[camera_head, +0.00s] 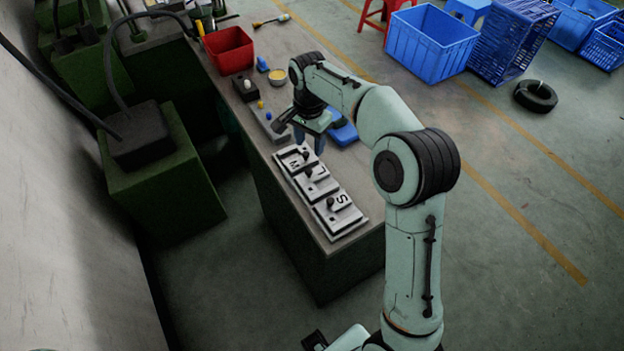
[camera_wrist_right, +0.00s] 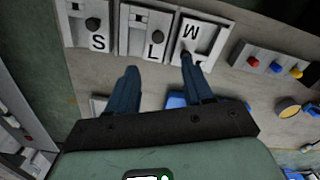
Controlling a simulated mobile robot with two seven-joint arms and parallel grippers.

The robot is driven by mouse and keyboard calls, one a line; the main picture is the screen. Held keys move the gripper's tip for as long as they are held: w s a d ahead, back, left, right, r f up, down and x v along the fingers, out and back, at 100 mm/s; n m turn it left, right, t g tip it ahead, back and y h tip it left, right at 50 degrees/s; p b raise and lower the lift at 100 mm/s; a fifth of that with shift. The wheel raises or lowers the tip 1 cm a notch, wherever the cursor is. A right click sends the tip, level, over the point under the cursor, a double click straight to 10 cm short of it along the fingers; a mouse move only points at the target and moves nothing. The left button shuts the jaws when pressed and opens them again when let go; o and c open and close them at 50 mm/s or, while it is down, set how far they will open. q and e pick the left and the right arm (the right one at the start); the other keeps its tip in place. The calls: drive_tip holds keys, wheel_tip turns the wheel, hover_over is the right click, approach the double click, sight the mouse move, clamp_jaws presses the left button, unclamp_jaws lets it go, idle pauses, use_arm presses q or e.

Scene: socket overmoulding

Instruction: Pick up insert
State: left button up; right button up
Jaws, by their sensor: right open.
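Three pale metal plates lie in a row on the bench, marked M (camera_head: 287,160), L (camera_head: 318,190) and S (camera_head: 350,218). Each carries a small dark rounded piece, possibly an insert. In the right wrist view, these show on the S plate (camera_wrist_right: 93,24) and the L plate (camera_wrist_right: 156,36); the M plate (camera_wrist_right: 206,42) has its dark piece partly hidden by a fingertip. My right gripper (camera_head: 309,142) is open above the M end of the row. Its two blue fingers (camera_wrist_right: 158,66) point at the plates, with nothing visible between them. My left gripper is not in view.
A grey block with red, blue and yellow knobs (camera_wrist_right: 275,67) stands beside the M plate. Blue crates (camera_head: 430,42) stand on the floor.

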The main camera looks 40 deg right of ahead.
hover_over(309, 170)
drive_tip(key=f, duration=0.5)
drive_tip(key=shift+w+d, duration=0.1)
drive_tip(key=shift+d, duration=0.15)
drive_tip(key=shift+a+f+b, duration=0.2)
drive_tip(key=shift+f+b, duration=0.05)
drive_tip(key=shift+f, duration=1.1)
drive_tip(key=shift+a+f+b, duration=0.15)
drive_tip(key=shift+f+b, duration=0.1)
drive_tip(key=shift+f, duration=1.05)
clamp_jaws()
drive_tip(key=shift+r, duration=0.1)
